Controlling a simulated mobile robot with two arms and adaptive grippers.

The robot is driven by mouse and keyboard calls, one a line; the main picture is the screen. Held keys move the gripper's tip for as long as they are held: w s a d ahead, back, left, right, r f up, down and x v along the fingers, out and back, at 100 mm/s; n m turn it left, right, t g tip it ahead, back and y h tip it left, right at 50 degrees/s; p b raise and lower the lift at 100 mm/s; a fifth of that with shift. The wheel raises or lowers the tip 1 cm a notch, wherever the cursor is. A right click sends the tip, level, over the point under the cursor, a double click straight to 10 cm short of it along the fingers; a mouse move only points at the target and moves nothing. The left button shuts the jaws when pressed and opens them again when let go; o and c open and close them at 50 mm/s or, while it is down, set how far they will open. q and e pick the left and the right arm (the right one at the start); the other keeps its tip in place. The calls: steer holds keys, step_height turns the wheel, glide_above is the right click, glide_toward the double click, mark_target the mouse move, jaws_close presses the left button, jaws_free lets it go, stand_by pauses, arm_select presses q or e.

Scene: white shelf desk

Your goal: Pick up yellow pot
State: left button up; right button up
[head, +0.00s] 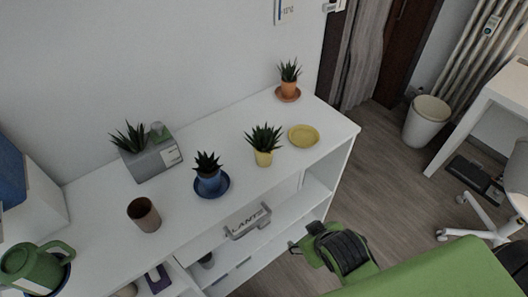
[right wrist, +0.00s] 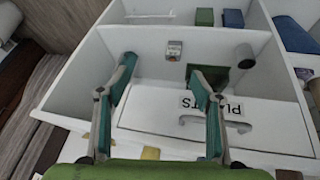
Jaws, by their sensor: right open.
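The yellow pot (head: 263,158) stands upright on the white desk top in the head view, with a spiky green plant in it. A yellow saucer (head: 304,138) lies empty to its right, apart from it. My right gripper (head: 297,246) is in front of the desk, below and to the right of the pot and apart from it. In the right wrist view its two fingers (right wrist: 162,68) are spread with nothing held between them. A small yellow patch (right wrist: 150,153) shows at the bottom there; I cannot tell whether it is pot or saucer. My left gripper is not in view.
A blue pot (head: 208,182) on a blue saucer stands left of the yellow pot. An orange pot (head: 289,88) stands behind the saucer. A brown cup (head: 144,214), a grey planter (head: 152,160) and a green watering can (head: 35,268) are farther left. A labelled drawer (right wrist: 220,122) faces the right wrist.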

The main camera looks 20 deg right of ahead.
steer(key=w+r+n+t, duration=0.2)
steer(key=w+r+t, duration=0.2)
steer(key=w+r, duration=0.45)
steer(key=w+a+r+n+t, duration=0.15)
steer(key=w+r+t, duration=0.35)
steer(key=r, duration=0.7)
steer(key=w+r+n+t, duration=0.35)
steer(key=w+r, duration=0.25)
steer(key=r, duration=0.4)
steer(key=a+r+n+t+y, duration=0.4)
steer(key=a+r+n+y, duration=0.35)
steer(key=r, duration=0.25)
steer(key=s+a+r+n+g+y, duration=0.2)
steer(key=s+a+n+g+y, duration=0.2)
steer(key=a+n+g+y, duration=1.15)
steer(key=n+g+h, duration=0.4)
steer(key=n+h, duration=0.8)
steer(key=h, duration=0.7)
glide_toward(269, 148)
steer(key=p+x, duration=0.1)
steer(key=x, duration=0.7)
steer(key=shift+f, duration=0.1)
steer(key=shift+w+p+x, duration=0.2)
steer(key=shift+p+x, duration=0.15)
steer(key=shift+x, duration=1)
steer(key=shift+w+p+x, duration=0.15)
steer(key=shift+p+x, duration=0.2)
steer(key=shift+x, duration=0.95)
steer(key=shift+t, duration=0.3)
steer(key=c, duration=1.5)
